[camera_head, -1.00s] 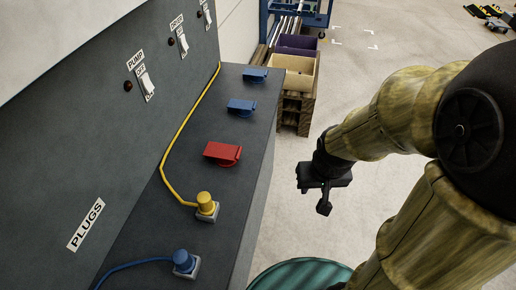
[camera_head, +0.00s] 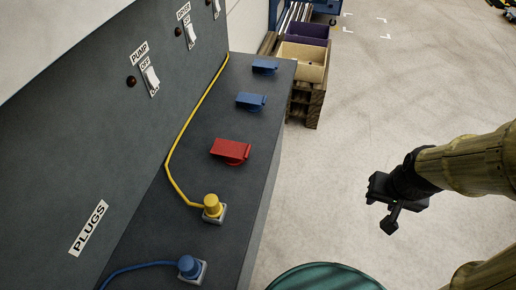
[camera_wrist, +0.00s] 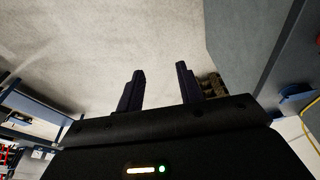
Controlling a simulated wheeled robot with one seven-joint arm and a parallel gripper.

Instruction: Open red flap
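The red flap (camera_head: 231,150) is a red cover lying closed over its socket on the dark grey panel ledge, between a blue flap (camera_head: 251,101) and the yellow plug (camera_head: 213,207). My gripper (camera_head: 391,222) is over the floor to the right of the ledge, well apart from the red flap. In the wrist view the two dark fingers (camera_wrist: 158,88) stand apart with nothing between them.
A second blue flap (camera_head: 265,66) is farther back. A blue plug (camera_head: 190,267) sits at the front. Switches (camera_head: 151,79) are on the upright panel. A green round top (camera_head: 322,278) is at the bottom. The floor between is clear.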

